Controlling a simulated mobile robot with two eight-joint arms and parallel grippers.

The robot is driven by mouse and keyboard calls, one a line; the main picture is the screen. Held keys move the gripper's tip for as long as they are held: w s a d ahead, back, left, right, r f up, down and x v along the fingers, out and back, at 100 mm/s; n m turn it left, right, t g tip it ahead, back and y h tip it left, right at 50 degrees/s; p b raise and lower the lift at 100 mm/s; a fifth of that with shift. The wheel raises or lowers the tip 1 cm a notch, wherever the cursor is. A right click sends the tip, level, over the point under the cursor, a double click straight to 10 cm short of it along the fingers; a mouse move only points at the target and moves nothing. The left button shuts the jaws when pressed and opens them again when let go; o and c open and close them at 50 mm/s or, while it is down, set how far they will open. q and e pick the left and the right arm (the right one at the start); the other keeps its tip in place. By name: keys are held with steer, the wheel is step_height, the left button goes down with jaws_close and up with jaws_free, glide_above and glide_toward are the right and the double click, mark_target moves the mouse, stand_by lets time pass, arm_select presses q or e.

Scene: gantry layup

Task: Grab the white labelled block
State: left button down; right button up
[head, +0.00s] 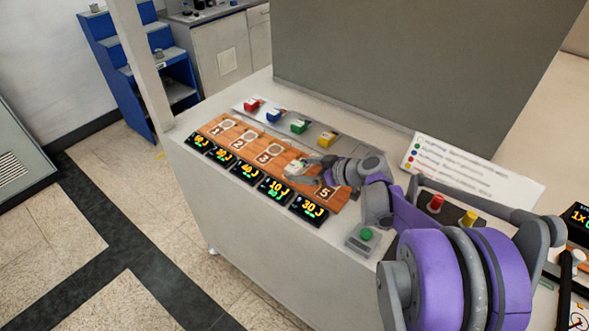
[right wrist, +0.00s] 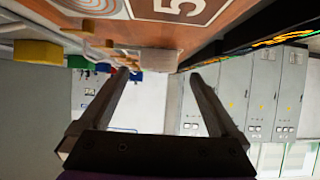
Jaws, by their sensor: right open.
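The white labelled block (head: 294,167) sits on the wooden board (head: 340,203), between the squares marked 3 and 5. My right gripper (head: 305,168) is low over the board, right beside the block in the head view, and partly covers it. In the right wrist view, a pale block (right wrist: 148,60) shows just beyond the fingertips, roughly between them. The right gripper (right wrist: 158,73) is open with nothing clamped between its fingers. Whether a finger touches the block I cannot tell. The label is too small to read. My left gripper is out of view.
Red (head: 252,105), blue (head: 273,115), green (head: 299,126) and yellow (head: 327,139) blocks stand on a white strip behind the board. Dark number displays (head: 273,189) line its front edge. A green button (head: 366,234) and a tilted sign (head: 470,170) are to the right.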

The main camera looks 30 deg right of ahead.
mark_target(295, 167)
steer(key=x, duration=0.5)
steer(key=shift+w+d+r, duration=0.1)
steer(key=shift+w+d, duration=0.05)
jaws_close()
